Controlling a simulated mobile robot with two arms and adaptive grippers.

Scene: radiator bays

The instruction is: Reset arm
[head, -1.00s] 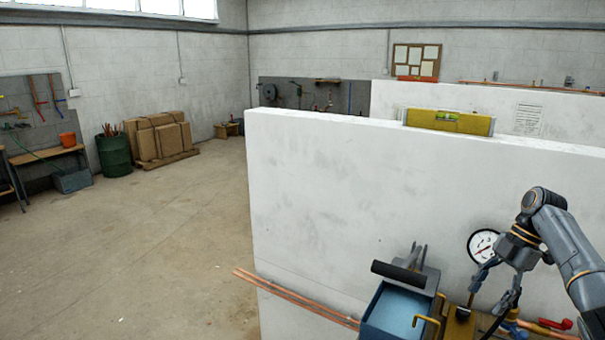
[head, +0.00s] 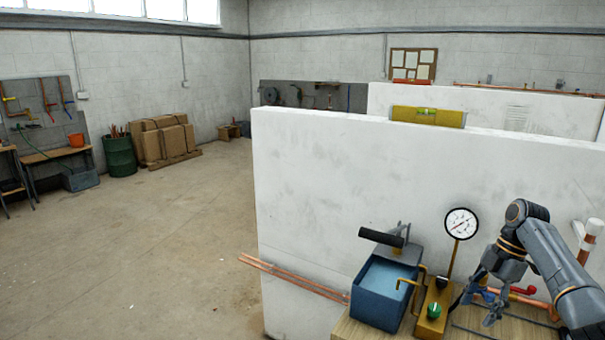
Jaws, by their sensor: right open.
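My right arm comes in from the lower right in the head view. Its gripper (head: 478,301) points down and to the left, with its fingers apart and nothing seen between them. It is over the wooden bench top, to the right of a brass block with a green knob (head: 434,311). A round pressure gauge (head: 461,223) stands on a thin stem behind that block. A blue water tank (head: 380,294) with a black-handled lever (head: 381,237) stands left of the block. My left gripper is out of the frame.
A red-handled valve (head: 523,290) and copper pipe lie close behind my right gripper. Copper pipes (head: 293,278) stick out left of the tank. The floor (head: 150,250) at left is clear.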

